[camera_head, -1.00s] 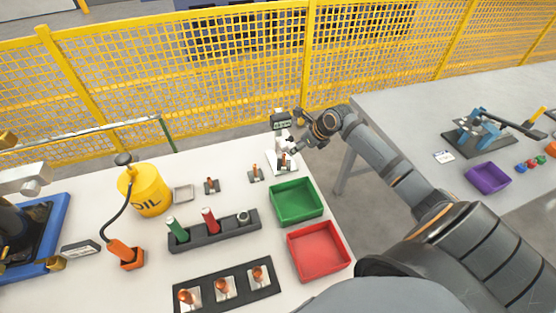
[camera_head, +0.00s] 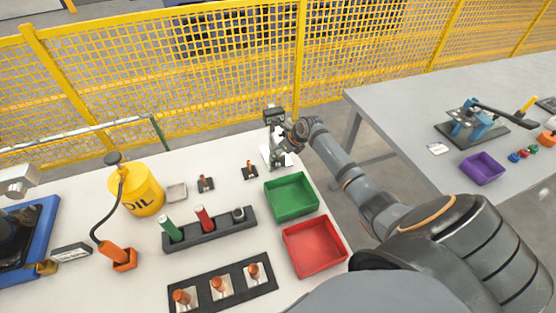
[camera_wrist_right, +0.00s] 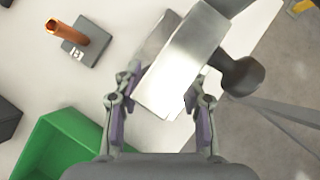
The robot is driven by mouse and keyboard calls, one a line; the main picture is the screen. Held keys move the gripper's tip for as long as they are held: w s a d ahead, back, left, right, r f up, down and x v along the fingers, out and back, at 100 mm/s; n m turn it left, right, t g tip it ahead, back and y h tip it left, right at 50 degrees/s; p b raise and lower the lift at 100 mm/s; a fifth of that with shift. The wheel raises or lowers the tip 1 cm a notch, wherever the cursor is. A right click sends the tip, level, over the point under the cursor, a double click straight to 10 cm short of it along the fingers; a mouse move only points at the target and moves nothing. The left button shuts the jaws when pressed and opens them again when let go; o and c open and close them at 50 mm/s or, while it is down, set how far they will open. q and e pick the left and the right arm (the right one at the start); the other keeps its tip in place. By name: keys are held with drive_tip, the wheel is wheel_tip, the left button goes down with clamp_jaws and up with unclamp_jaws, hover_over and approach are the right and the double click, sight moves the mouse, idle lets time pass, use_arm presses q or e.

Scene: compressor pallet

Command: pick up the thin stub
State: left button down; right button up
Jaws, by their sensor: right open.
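Several thicker-looking copper stubs (camera_head: 217,286) stand in a black holder at the front. I cannot tell for sure which is the thin stub; one seen earlier at the gauge is now hidden. My right gripper (camera_head: 281,148) is open at the gauge stand. In the right wrist view, its fingers (camera_wrist_right: 163,90) lie either side of the gauge's metal body (camera_wrist_right: 185,60). A copper stub (camera_wrist_right: 65,31) shows at upper left.
A green tray (camera_head: 292,213) and a red tray (camera_head: 342,252) lie in front of the gauge. A dark rack (camera_head: 190,234) holds green and red cylinders. A yellow oil can (camera_head: 143,203) stands left. A yellow fence runs behind; a second table stands right.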

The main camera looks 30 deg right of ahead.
drive_tip(key=shift+s, duration=0.1)
drive_tip(key=shift+c, duration=1)
clamp_jaws()
